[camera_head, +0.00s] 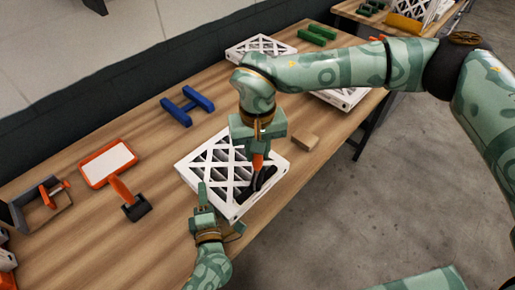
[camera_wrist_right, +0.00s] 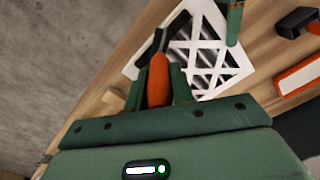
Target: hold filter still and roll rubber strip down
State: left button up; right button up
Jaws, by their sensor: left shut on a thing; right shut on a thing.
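A white boxed filter (camera_head: 218,160) with a lattice face lies flat near the table's front edge; it also shows in the right wrist view (camera_wrist_right: 207,48). My left gripper (camera_head: 203,196) is shut on the filter's near left edge; its finger shows in the right wrist view (camera_wrist_right: 234,22). My right gripper (camera_head: 258,150) points down over the filter's right part and is shut on the orange handle (camera_wrist_right: 159,78) of a hand roller. The roller's dark forked head (camera_head: 263,180) is at the filter's right side; I cannot tell whether it touches. I cannot make out the rubber strip apart from the dark head.
A tan block (camera_head: 305,142) lies right of the filter. An orange-framed white pad (camera_head: 108,163), an orange-handled black tool (camera_head: 134,208), a grey tray (camera_head: 42,205) and a blue H-shaped part (camera_head: 187,106) lie left. Another filter (camera_head: 260,48) and green parts (camera_head: 318,34) are behind.

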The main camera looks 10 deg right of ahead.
jog(key=shift+r, duration=3.45)
jog(key=shift+f, duration=0.1)
jog(key=shift+f, duration=2.85)
jog(key=shift+s+f, duration=0.1)
jog(key=shift+f, duration=0.55)
jog(key=shift+r, duration=3.6)
jog(key=shift+f, duration=3.6)
